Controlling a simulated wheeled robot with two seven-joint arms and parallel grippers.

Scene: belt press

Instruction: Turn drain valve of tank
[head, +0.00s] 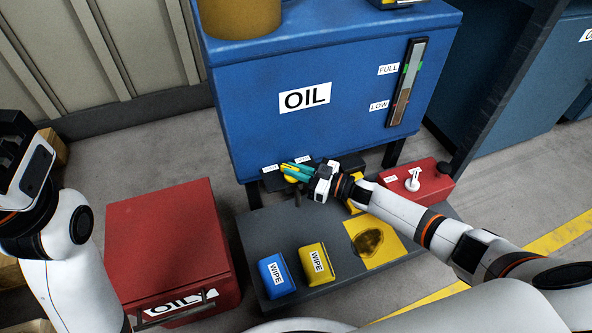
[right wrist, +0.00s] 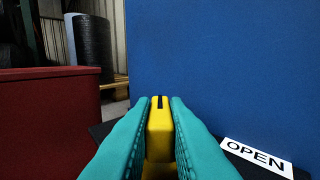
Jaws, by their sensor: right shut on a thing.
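The blue oil tank (head: 245,105) stands at the back on dark legs, with an "OIL" label on its front. The yellow drain valve handle (right wrist: 159,132) is at its lower front edge. My right gripper (head: 289,172) has teal fingers and is shut on the handle, one finger on each side. In the head view the fingers hide most of the handle. A white "OPEN" label (right wrist: 257,157) lies right of the handle in the right wrist view. My left gripper (head: 22,160) is at the far left, away from the tank; its fingers are unclear.
A red oil bin (head: 165,235) stands at left. A grey platform (head: 262,225) below the tank holds a blue wipe pack (head: 275,276), a yellow wipe pack (head: 318,262) and a stained yellow sheet (head: 390,253). A red box (head: 425,183) with a white switch sits at right.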

